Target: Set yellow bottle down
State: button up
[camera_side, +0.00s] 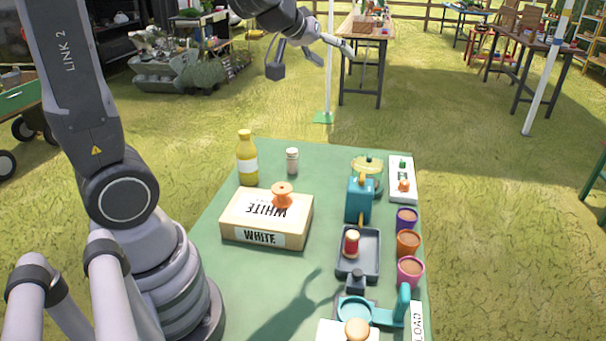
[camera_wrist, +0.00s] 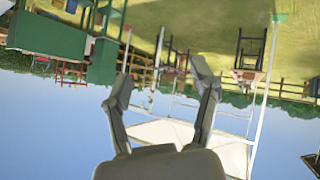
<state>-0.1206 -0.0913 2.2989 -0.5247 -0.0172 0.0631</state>
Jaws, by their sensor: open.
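The yellow bottle (camera_side: 247,160) stands upright on the green table (camera_side: 222,230), at its far left, behind the cardboard box. It has a white label and a yellow cap. My gripper (camera_side: 297,68) is raised high above and beyond the table's far edge, well apart from the bottle. Its fingers are spread with nothing between them. In the wrist view my gripper (camera_wrist: 163,88) is also open and empty, against sky and an upside-down background. The bottle is not in the wrist view.
A box (camera_side: 266,218) marked WHITE carries an orange object (camera_side: 282,193). A small shaker (camera_side: 292,161) stands right of the bottle. A teal grinder (camera_side: 359,200), a grey tray (camera_side: 358,268) and purple, orange and pink cups (camera_side: 408,243) line the right. Free table lies at front left.

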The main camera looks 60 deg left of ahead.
jog(key=s+d+m+g, duration=0.2)
jog(key=s+m, duration=0.1)
jog(key=s, duration=0.9)
jog(key=s+d+f+m+g+h, duration=0.1)
jog(key=s+d+m+g, duration=0.2)
jog(key=s, duration=0.9)
jog(key=shift+s+f+m+h, duration=0.15)
jog(key=shift+s+m+h, duration=0.15)
jog(key=shift+m, duration=0.1)
